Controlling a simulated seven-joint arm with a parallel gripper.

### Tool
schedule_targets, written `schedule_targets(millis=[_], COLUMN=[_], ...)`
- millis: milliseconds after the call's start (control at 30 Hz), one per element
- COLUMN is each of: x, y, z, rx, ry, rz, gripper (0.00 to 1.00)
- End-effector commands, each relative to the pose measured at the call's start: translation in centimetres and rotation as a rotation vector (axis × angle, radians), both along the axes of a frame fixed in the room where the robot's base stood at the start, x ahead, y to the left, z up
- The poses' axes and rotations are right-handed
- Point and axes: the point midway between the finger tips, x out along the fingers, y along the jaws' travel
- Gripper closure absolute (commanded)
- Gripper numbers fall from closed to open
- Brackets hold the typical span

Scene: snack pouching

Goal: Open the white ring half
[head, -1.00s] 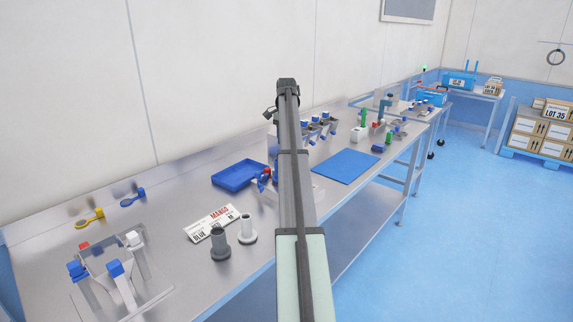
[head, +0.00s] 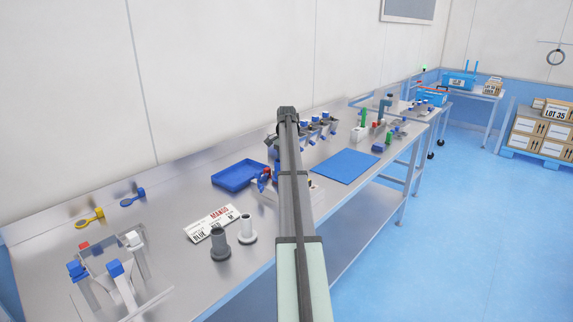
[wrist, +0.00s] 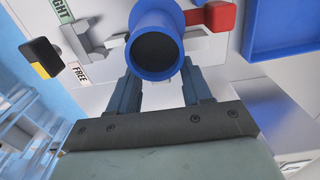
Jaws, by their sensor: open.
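I cannot clearly make out a white ring half in either view. In the wrist view a round blue tube (wrist: 157,18) with a dark opening shows at the top middle, with a red block (wrist: 221,16) beside it on the right and a grey lever-like part (wrist: 80,40) on the left. My gripper (wrist: 162,88) is open, its two dark fingers apart on either side of the tube's lower end. I cannot tell whether they touch it. In the head view my arm hides the gripper and most of this fixture; a blue part (head: 263,181) shows beside the arm.
A blue tray (head: 238,176) lies left of the arm and a blue mat (head: 345,165) right. A grey flanged cylinder (head: 219,245), a white flanged cylinder (head: 246,230) and a label card (head: 212,222) stand nearer. A FREE tag (wrist: 80,73) shows in the wrist view.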

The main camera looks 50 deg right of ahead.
Motion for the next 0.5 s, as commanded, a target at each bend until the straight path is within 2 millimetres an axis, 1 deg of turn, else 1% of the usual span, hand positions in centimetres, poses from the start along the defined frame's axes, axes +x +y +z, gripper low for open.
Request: schedule_targets(millis=[67, 100, 500], x=[0.00, 0.00, 0.00], y=[0.00, 0.00, 0.00], z=[0.02, 0.02, 0.04], rx=[0.000, 0.000, 0.000], ry=[0.000, 0.000, 0.000], rz=[0.000, 0.000, 0.000], gripper=[0.51, 0.53, 0.91])
